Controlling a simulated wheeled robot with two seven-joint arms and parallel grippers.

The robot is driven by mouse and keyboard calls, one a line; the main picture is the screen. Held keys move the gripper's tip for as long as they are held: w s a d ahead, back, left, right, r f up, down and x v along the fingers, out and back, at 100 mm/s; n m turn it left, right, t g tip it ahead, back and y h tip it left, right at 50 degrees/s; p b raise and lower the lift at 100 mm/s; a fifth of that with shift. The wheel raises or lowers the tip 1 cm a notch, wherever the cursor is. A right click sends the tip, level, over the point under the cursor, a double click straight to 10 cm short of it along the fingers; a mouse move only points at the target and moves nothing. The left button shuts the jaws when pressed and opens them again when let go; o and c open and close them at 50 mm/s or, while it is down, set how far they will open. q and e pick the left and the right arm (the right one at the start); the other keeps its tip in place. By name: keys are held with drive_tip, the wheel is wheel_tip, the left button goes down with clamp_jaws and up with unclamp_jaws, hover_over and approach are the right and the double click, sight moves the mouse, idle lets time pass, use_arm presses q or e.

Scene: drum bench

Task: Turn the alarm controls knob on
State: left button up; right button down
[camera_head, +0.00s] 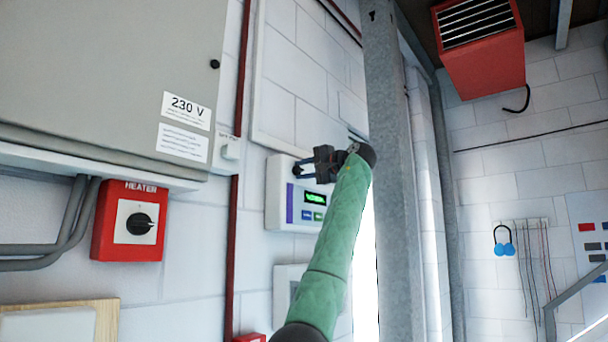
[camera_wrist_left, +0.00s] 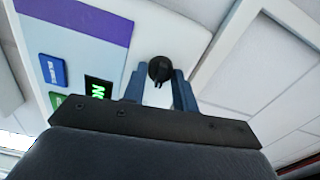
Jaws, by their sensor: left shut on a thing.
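The alarm control panel (camera_head: 279,188) is a white box on the block wall in the head view. It has a purple strip, a green-lit display (camera_head: 315,198) and small coloured buttons. In the head view the gripper hides the knob. My right gripper is not in view.
A red heater box (camera_head: 128,221) with a black knob is at the left, below a grey 230 V cabinet (camera_head: 110,65). A grey steel column (camera_head: 392,180) stands just right of my arm. A red vent unit (camera_head: 480,45) hangs at the upper right.

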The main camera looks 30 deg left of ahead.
use_arm(q)
drive_tip(key=shift+m, duration=0.7)
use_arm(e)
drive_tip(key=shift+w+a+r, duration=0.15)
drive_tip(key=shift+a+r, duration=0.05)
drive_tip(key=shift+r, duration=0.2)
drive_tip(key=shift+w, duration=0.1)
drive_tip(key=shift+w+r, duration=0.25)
use_arm(q)
drive_tip(key=o, duration=0.9)
drive_tip(key=shift+w, duration=0.1)
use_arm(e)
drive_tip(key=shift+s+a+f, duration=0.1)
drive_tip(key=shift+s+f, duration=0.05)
use_arm(q)
drive_tip(key=shift+o, duration=0.2)
drive_tip(key=shift+b, duration=0.3)
